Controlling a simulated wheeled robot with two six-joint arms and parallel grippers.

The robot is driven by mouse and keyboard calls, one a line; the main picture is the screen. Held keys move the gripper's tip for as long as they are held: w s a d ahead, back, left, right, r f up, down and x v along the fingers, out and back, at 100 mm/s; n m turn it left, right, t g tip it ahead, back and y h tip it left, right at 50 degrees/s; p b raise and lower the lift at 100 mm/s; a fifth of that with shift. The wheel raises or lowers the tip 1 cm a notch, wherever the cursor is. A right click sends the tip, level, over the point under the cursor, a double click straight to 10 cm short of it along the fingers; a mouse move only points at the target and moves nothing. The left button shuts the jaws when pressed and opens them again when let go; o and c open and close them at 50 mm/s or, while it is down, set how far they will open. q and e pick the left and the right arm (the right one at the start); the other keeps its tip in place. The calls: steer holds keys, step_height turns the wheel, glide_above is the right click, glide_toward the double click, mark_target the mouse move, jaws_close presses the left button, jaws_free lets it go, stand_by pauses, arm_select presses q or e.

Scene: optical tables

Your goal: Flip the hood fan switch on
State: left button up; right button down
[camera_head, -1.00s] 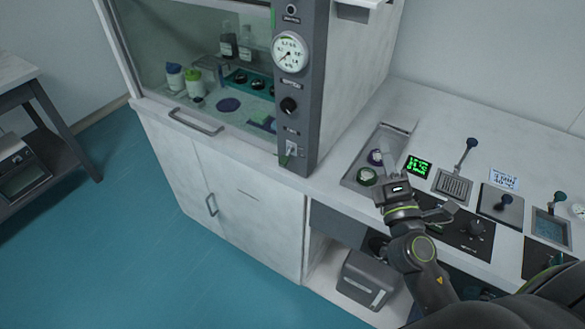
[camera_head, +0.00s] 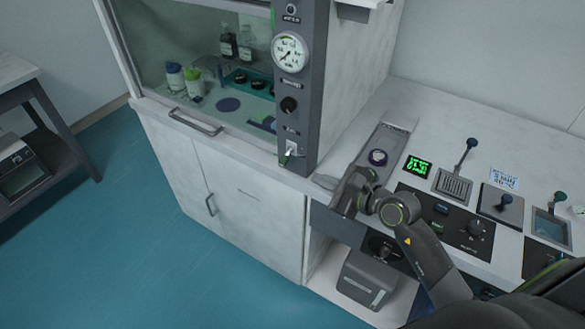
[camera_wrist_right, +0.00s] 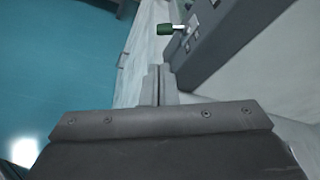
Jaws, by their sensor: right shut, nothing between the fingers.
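The hood fan switch (camera_head: 286,158) is a small lever with a green tip on a pale plate, low on the hood's dark control panel (camera_head: 296,110). Its green tip points down and outward. In the right wrist view the lever (camera_wrist_right: 166,28) sticks out to the left from the panel, ahead of the fingers. My right gripper (camera_head: 324,181) is shut and empty, just right of the panel's foot, over the counter edge. Its closed fingers show in the right wrist view (camera_wrist_right: 158,84), apart from the lever. My left gripper is out of view.
The panel also bears a gauge (camera_head: 291,52) and a dark knob (camera_head: 288,104). The hood's glass sash handle (camera_head: 195,124) lies to the left. The floor in front is clear.

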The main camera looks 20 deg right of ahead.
mark_target(284, 160)
steer(key=p+x, duration=0.1)
steer(key=x, duration=0.9)
steer(key=shift+w+r, duration=0.1)
steer(key=shift+p, duration=0.3)
steer(key=shift+r+m, duration=0.1)
steer(key=shift+m, duration=0.2)
